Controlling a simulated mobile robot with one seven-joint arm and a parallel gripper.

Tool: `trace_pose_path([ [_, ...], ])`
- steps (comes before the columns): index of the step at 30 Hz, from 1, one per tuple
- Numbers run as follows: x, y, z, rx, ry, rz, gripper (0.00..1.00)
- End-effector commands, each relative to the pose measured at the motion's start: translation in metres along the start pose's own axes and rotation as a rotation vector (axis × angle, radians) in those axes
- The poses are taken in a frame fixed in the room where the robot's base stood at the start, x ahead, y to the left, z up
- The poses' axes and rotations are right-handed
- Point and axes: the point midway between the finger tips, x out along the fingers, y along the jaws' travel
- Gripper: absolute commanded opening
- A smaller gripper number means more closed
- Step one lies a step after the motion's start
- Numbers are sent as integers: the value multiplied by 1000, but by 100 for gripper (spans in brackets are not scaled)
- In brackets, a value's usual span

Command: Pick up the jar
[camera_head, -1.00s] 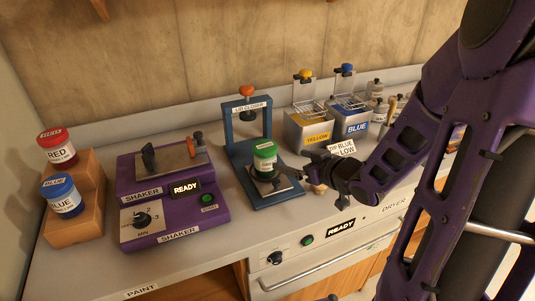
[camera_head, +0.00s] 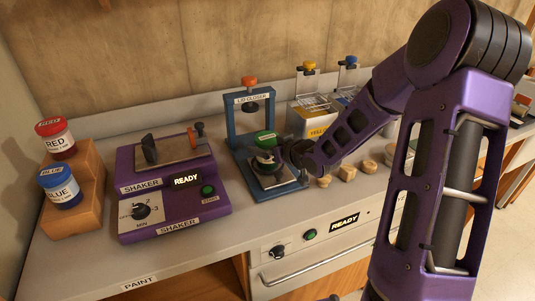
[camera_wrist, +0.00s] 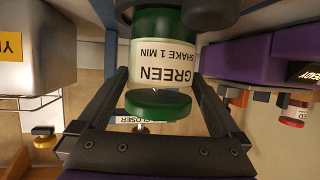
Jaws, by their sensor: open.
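The green-lidded jar (camera_head: 266,142) stands on the base plate of the blue lid closer (camera_head: 237,127). In the wrist view the jar (camera_wrist: 165,60) appears upside down, its label reading "GREEN, SHAKE 1 MIN". My gripper (camera_head: 276,162) is at the jar, coming from the right. In the wrist view the open fingers of my gripper (camera_wrist: 160,100) lie on both sides of the jar, with a gap visible beside the lid. Part of the jar is hidden behind the gripper in the head view.
A purple shaker (camera_head: 172,195) stands left of the lid closer. Red (camera_head: 56,138) and blue (camera_head: 60,186) jars sit on a wooden stand at far left. Dip tanks (camera_head: 312,118) stand behind my arm. Several small wooden blocks (camera_head: 347,172) lie to the right on the counter.

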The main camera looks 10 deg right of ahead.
Motion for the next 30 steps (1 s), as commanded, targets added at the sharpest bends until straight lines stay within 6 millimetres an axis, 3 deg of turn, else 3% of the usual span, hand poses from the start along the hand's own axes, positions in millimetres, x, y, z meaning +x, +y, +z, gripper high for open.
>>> trace_pose_path([
  [6,29,0,1,-1,0,-1,100],
  [14,31,0,1,-1,-1,1,100],
  [30,31,0,0,-1,2,1,6],
])
